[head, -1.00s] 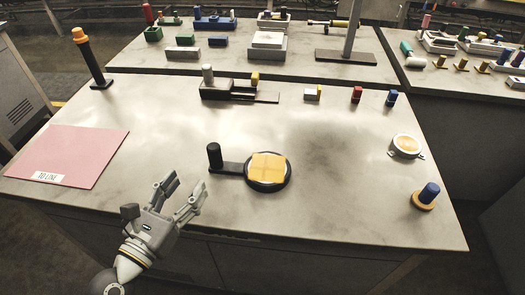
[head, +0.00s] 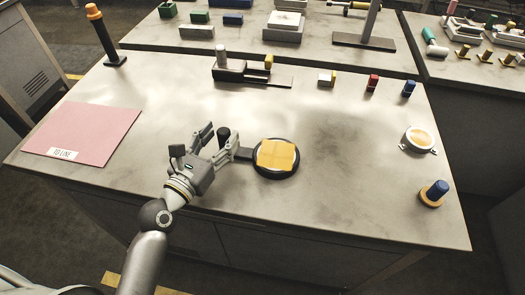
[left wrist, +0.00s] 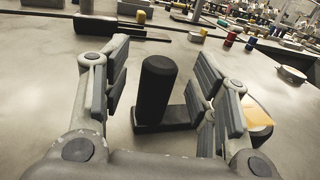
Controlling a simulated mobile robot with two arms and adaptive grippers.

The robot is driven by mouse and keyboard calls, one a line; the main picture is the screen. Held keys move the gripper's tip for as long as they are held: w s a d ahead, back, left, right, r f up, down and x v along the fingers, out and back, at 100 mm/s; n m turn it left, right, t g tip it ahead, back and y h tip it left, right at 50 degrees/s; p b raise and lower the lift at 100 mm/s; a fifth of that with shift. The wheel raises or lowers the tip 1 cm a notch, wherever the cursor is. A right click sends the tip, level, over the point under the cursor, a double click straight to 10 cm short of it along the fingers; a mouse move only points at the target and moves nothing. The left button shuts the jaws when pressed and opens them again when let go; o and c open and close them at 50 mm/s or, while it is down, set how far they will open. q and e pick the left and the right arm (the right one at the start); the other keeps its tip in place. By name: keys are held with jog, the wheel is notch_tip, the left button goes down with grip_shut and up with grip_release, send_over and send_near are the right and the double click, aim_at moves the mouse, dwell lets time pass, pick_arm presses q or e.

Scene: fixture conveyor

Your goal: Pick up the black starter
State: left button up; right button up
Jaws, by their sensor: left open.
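The black starter appears to be the piece with an upright black knob (head: 224,133), a flat bar and a round black plate (head: 276,178) under a yellow square pad. My left gripper (head: 221,144) is open at the knob in the head view. In the left wrist view the knob (left wrist: 158,88) stands upright between the two open fingers (left wrist: 162,75), with gaps on both sides. The plate and yellow pad (left wrist: 257,113) are partly hidden behind the right finger there. My right gripper is not in view.
A pink mat (head: 82,133) lies at the left, with a black post with an orange top (head: 104,36) behind it.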

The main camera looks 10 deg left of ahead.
pick_arm(q)
jog(key=x, duration=0.2)
jog(key=shift+w+d, duration=0.1)
jog(key=shift+w, duration=0.15)
jog(key=shift+c, duration=0.3)
grip_shut()
